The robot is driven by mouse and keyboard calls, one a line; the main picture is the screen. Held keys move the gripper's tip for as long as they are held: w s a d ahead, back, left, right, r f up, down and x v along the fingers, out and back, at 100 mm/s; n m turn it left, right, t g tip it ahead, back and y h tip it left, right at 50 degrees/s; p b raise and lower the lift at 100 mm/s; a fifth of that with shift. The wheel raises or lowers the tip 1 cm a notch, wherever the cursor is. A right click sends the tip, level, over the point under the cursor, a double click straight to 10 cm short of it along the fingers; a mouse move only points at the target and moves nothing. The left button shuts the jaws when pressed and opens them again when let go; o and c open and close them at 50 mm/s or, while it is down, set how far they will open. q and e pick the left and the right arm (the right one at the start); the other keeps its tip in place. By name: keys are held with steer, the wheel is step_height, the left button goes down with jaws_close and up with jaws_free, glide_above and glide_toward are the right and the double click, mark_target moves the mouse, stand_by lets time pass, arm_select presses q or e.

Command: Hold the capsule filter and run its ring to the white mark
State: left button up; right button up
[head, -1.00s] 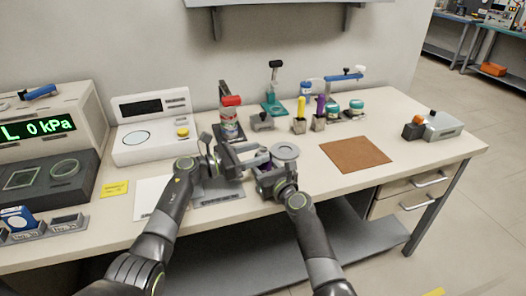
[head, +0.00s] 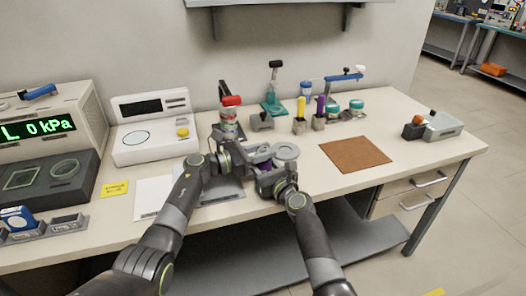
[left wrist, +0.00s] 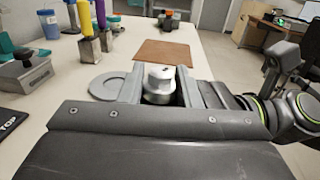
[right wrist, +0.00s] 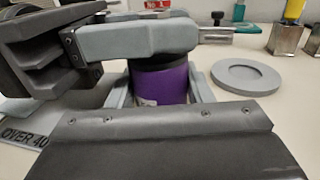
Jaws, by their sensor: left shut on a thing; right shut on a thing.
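The capsule filter (right wrist: 165,84) has a purple body, upright between the fingers of my right gripper (right wrist: 160,92). A small pale patch shows low on its left side; I cannot tell whether it is the white mark. In the left wrist view its silver-white top (left wrist: 159,84) sits between the fingers of my left gripper (left wrist: 157,90), which is shut on this upper part. In the head view my left gripper (head: 246,157) comes in from the left, above my right gripper (head: 266,168). The fingers hide most of the ring.
A grey disc with a round recess (head: 286,151) lies close to the grippers. Yellow and purple-handled tools in metal blocks (head: 299,124) stand behind. A red-capped container (head: 229,118) stands behind the left gripper. The brown mat (head: 356,154) at right is clear.

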arm_select(q)
steer(key=shift+m+g+h, duration=0.4)
steer(key=shift+m+g, duration=0.3)
steer(key=shift+g, duration=0.3)
steer(key=o, duration=0.9)
steer(key=shift+o, duration=0.2)
steer(key=shift+a, duration=0.1)
steer(key=v, duration=1.2)
arm_select(e)
steer(key=o, duration=1.6)
steer(key=shift+c, duration=0.2)
